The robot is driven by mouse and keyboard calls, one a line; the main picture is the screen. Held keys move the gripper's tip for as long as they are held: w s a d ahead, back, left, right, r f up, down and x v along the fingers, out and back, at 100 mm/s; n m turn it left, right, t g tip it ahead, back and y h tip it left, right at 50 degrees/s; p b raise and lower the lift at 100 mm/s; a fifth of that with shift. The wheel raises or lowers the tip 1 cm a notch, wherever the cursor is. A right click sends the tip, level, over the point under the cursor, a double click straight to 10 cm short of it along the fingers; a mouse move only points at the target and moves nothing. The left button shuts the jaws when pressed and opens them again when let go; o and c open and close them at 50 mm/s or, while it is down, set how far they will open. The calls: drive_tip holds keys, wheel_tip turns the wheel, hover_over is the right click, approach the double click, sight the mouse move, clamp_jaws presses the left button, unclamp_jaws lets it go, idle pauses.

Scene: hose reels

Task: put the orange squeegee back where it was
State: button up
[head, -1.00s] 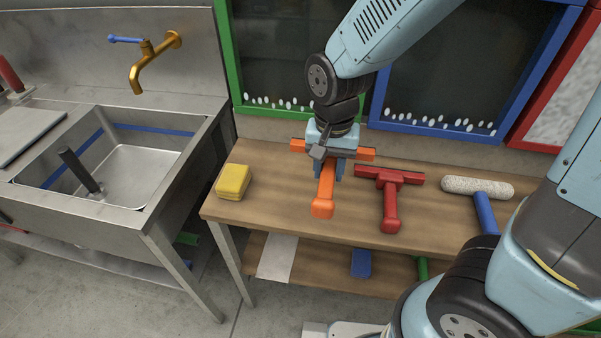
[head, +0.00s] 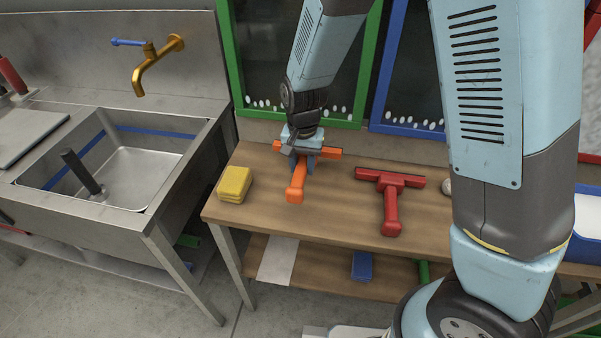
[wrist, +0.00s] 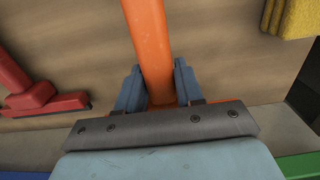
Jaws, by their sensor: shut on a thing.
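The orange squeegee (head: 297,184) is in my gripper (head: 302,163), over the wooden bench between the yellow sponge and the red squeegee. Its handle points toward the front edge of the bench and its crossbar lies toward the back. In the wrist view the orange handle (wrist: 148,40) runs up from between the two blue fingers of my gripper (wrist: 160,88). The fingers are shut on it. I cannot tell whether the squeegee touches the bench top or is slightly above it.
A yellow sponge (head: 234,183) lies at the bench's left end. A red squeegee (head: 391,200) lies to the right. The bench top (head: 340,205) is bare between the orange and red squeegees. A metal sink (head: 128,172) stands left. My arm hides the bench's right part.

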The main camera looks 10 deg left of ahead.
sight(300, 173)
drive_tip(key=shift+w+a+f, duration=0.25)
drive_tip(key=shift+w+f, duration=0.05)
drive_tip(key=shift+f, duration=1.75)
drive_tip(key=o, duration=1.1)
drive_tip(key=shift+f, duration=0.1)
